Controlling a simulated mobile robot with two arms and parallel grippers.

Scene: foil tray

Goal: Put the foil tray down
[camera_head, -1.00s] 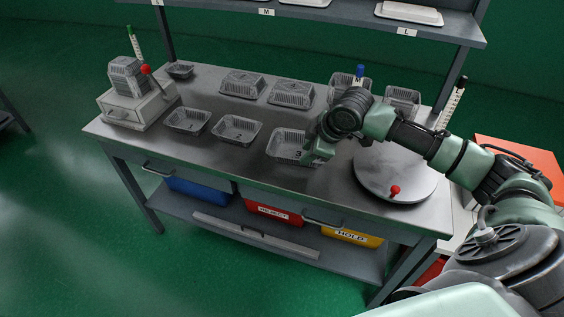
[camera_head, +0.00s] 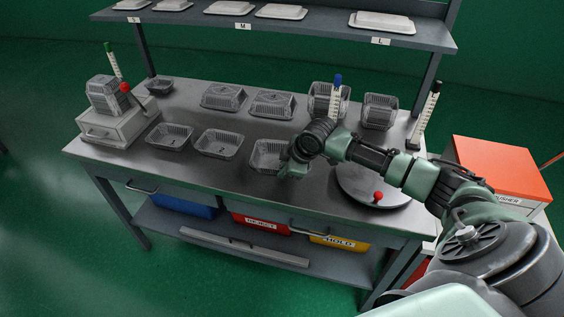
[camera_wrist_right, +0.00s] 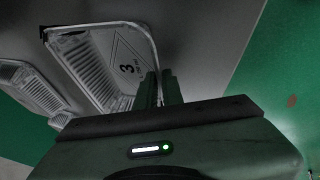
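The foil tray marked 3 (camera_head: 264,165) is at the front of the steel bench, right of the foil tray marked 2 (camera_head: 219,152). It appears empty and level; I cannot tell whether its base touches the bench. My right gripper (camera_head: 286,170) is at the tray's right side. In the right wrist view its two fingers (camera_wrist_right: 161,90) are close together at the tray's rim, apparently pinching it. The tray (camera_wrist_right: 125,62) with its printed 3 shows beyond the fingers there. My left gripper is not in view.
A round turntable (camera_head: 352,196) with a red knob stands right of the gripper. Lidded trays (camera_head: 272,103) line the back of the bench (camera_head: 195,93). Another foil tray (camera_head: 168,138) sits farther left. A shelf (camera_head: 290,23) hangs above. The bench's front strip is bare.

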